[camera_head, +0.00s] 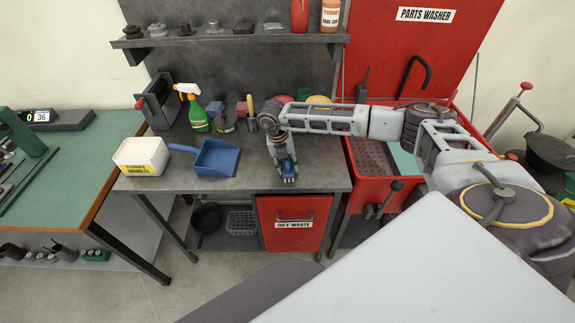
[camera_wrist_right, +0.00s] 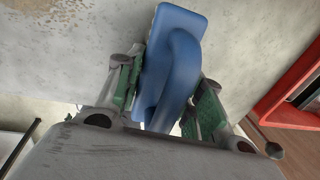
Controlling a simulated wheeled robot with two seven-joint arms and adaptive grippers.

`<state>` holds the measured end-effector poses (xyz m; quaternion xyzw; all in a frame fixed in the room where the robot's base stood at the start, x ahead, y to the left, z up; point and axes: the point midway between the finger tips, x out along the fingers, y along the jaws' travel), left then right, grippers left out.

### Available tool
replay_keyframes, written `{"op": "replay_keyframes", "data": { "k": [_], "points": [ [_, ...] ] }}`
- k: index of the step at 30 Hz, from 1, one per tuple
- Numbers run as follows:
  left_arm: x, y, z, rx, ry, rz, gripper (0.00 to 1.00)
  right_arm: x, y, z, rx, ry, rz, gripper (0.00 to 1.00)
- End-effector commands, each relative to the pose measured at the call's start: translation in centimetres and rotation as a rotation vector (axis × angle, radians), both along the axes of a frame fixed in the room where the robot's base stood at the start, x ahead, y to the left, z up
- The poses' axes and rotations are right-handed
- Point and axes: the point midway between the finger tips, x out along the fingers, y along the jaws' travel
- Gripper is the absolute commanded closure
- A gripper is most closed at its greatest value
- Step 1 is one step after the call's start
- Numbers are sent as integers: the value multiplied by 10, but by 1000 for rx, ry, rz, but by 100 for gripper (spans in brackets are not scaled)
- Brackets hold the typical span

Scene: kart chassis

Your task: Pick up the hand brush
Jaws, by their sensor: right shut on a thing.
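The hand brush (camera_wrist_right: 177,50) is blue, with a flat block and a looped handle. In the right wrist view it sits between the green-padded fingers of my right gripper (camera_wrist_right: 168,100), which is shut on its handle. In the head view my right gripper (camera_head: 286,172) points down over the front part of the grey workbench, and a bit of the blue brush (camera_head: 288,167) shows there, mostly covered by the gripper. I cannot tell whether the brush touches the bench. My left gripper is in neither view.
A blue dustpan (camera_head: 217,158) and a white tub (camera_head: 141,155) are on the workbench (camera_head: 160,184), left of my right gripper. A green spray bottle (camera_head: 196,112) and several small items stand behind. A red parts washer (camera_head: 385,165) is on the right.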

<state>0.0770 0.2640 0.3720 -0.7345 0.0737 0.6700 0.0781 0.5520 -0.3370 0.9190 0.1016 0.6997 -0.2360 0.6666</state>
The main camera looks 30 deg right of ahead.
Motion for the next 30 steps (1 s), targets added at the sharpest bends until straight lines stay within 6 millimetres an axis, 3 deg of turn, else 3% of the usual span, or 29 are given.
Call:
{"op": "replay_keyframes", "data": {
  "k": [11,30],
  "points": [
    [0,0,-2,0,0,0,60,0,0,10,0,-2,-1,88],
    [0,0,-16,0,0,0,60,0,0,92,0,-1,0,88]
  ]
}}
